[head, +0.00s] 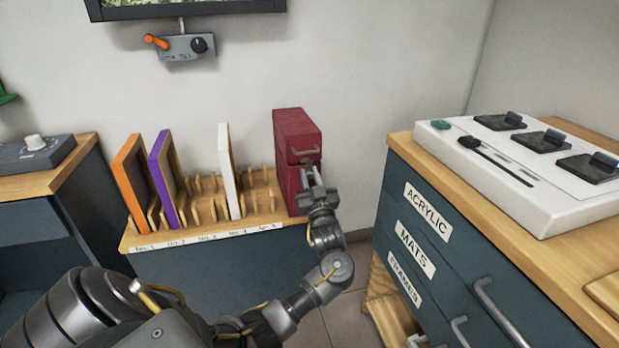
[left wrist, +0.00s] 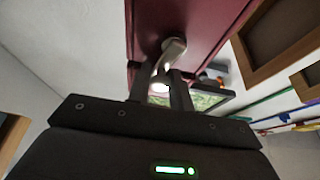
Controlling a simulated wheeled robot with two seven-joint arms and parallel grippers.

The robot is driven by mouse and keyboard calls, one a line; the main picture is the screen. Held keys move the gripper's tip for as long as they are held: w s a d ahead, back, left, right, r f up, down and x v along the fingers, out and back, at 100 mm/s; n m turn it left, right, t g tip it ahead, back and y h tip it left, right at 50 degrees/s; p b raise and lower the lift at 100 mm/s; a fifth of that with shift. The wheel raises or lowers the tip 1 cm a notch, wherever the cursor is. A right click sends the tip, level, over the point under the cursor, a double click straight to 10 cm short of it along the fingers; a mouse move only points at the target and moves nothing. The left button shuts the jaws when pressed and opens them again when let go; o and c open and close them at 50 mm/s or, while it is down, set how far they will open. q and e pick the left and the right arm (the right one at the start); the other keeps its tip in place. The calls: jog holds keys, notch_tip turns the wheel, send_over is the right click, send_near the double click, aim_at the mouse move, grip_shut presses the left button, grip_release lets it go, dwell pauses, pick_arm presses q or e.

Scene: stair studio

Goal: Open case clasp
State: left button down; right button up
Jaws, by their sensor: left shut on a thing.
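The dark red case (head: 297,130) stands upright at the right end of the slotted rack, with a handle (head: 305,152) on its front face. It also shows in the left wrist view (left wrist: 205,18). My left gripper (head: 314,180) is at the front of the case, just below the handle. In the left wrist view its two dark fingers are shut on the metal clasp (left wrist: 172,50), which sticks out from the red face. The fingers partly hide the clasp's end. My right gripper is not in view.
The wooden rack (head: 200,231) holds orange, purple and white-edged panels left of the case. A blue drawer cabinet (head: 420,195) with a white switch panel (head: 560,200) stands to the right. A control box (head: 187,47) hangs on the wall above.

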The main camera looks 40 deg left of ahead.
pick_arm(q)
jog(key=shift+w+d+r, duration=0.1)
jog(key=shift+d, duration=0.05)
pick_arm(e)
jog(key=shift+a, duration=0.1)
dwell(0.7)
pick_arm(q)
jog(key=c, duration=1.4)
grip_release()
jog(key=shift+w, duration=0.1)
jog(key=shift+o, duration=0.2)
